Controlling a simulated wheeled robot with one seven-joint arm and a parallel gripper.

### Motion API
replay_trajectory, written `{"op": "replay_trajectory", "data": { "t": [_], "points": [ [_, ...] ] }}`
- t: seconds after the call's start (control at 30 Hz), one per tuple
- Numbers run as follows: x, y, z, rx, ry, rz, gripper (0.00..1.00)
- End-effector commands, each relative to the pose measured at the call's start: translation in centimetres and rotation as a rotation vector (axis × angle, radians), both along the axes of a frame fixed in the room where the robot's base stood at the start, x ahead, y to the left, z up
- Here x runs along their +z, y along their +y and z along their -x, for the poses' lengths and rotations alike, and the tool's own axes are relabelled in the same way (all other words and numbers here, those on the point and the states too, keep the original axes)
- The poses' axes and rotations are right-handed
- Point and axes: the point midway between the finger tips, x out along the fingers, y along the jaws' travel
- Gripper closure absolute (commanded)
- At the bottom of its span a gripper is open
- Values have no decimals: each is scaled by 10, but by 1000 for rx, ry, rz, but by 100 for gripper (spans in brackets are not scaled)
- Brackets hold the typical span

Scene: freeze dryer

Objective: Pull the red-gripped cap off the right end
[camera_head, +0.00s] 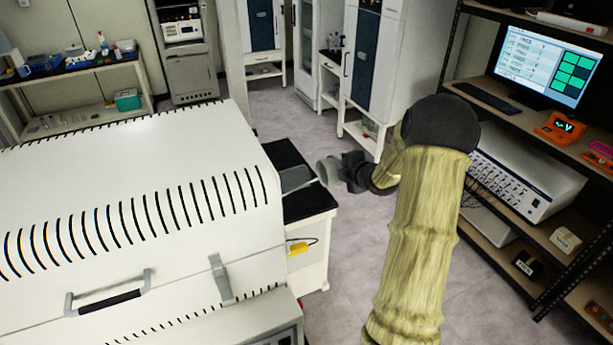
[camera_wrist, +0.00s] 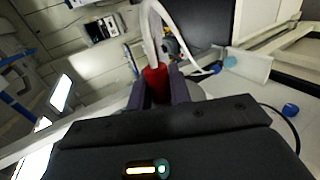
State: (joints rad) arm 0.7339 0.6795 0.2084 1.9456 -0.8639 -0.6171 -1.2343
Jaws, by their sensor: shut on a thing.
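The large white slotted unit (camera_head: 130,190) fills the left of the head view. A grey tube (camera_head: 297,180) sticks out from its right end. A pale grey round piece (camera_head: 329,171), seemingly the cap, is at the tube's outer tip, in front of my gripper (camera_head: 347,173). I cannot tell whether it touches the tube. In the wrist view the cap's red grip (camera_wrist: 156,80) stands between the two dark fingers of my gripper (camera_wrist: 158,90), which are shut on it. A white curved hose or handle (camera_wrist: 151,28) rises behind the red grip. The red is hidden in the head view.
A black-topped white bench (camera_head: 308,203) stands under the tube. Shelves with a monitor (camera_head: 546,62) and a white instrument (camera_head: 522,172) are at the right, close to my arm. Open grey floor (camera_head: 338,270) lies between the bench and the shelves.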

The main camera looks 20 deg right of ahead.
Motion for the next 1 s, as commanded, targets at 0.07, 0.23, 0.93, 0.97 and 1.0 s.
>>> {"op": "replay_trajectory", "data": {
  "t": [0.07, 0.23, 0.93, 0.97, 1.0],
  "points": [
    [1, -4, 6, 0, -2, 1, 100],
    [1, -10, 18, -1, -2, 0, 100],
    [1, -26, 48, 1, -2, -1, 100],
    [1, -26, 48, 1, -2, -1, 100],
    [1, -26, 48, 1, -2, -1, 100]
  ]
}}
